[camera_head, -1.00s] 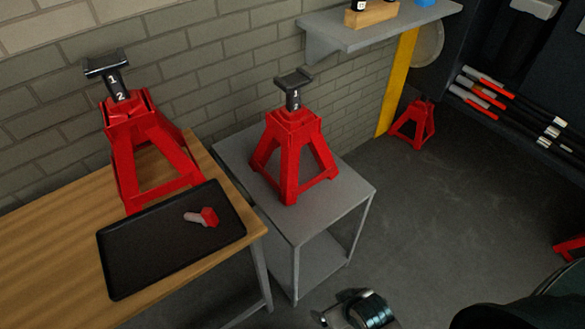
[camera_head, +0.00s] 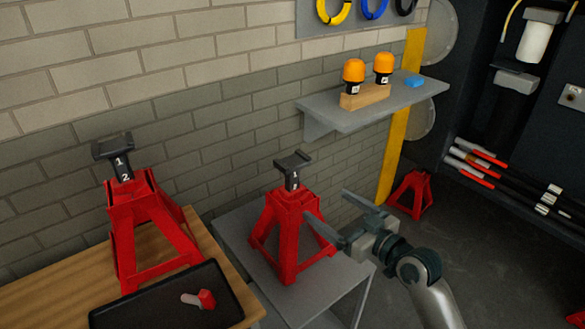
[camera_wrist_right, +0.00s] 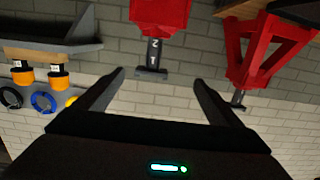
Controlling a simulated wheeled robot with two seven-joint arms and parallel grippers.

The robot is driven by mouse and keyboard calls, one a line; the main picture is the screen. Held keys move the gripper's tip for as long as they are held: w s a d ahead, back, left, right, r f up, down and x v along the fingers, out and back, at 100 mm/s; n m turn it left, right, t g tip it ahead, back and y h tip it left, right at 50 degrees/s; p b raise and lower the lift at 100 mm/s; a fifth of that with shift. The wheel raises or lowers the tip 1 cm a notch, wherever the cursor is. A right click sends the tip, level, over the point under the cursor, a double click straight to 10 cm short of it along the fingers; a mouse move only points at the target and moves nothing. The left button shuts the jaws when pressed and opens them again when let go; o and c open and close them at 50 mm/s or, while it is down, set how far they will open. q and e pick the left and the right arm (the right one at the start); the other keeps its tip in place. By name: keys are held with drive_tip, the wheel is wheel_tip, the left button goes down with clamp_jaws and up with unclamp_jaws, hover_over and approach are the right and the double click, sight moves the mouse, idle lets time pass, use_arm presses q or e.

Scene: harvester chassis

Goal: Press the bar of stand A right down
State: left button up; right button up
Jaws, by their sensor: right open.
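Two red jack stands with dark bars stand side by side; I see no letter telling which is stand A. The left stand (camera_head: 150,225) is on a wooden bench, its bar (camera_head: 118,160) raised, showing 1 and 2. The right stand (camera_head: 290,228) is on a grey table, its bar (camera_head: 292,172) raised, with a 1 and a less clear mark below. My right gripper (camera_head: 326,203) is open and empty, to the right of the grey-table stand. In the right wrist view, that stand's bar (camera_wrist_right: 152,60) appears upside down beyond the open fingers (camera_wrist_right: 160,76). My left gripper is out of view.
A black tray (camera_head: 150,308) with a red-tipped piece (camera_head: 206,299) lies on the wooden bench (camera_head: 40,300). A wall shelf (camera_head: 345,118) holds two orange-capped items (camera_head: 354,70) in a wooden block. Another red stand (camera_head: 410,192) is on the floor behind.

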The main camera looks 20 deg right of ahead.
drive_tip(key=r, duration=0.1)
drive_tip(key=w+d+r+t, duration=0.1)
drive_tip(key=r, duration=0.1)
drive_tip(key=shift+w+d, duration=0.1)
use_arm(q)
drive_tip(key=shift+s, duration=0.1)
use_arm(e)
drive_tip(key=shift+w, duration=0.15)
drive_tip(key=p, duration=0.3)
approach(292, 161)
drive_tip(key=x, duration=0.5)
drive_tip(key=p+x, duration=0.1)
drive_tip(key=x, duration=0.2)
drive_tip(key=shift+w, duration=0.15)
drive_tip(key=shift+x, duration=0.8)
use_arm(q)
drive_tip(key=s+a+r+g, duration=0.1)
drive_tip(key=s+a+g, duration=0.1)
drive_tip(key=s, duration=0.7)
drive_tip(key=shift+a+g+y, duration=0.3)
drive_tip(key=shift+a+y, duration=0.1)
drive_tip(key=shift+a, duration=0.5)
use_arm(e)
drive_tip(key=shift+f, duration=0.15)
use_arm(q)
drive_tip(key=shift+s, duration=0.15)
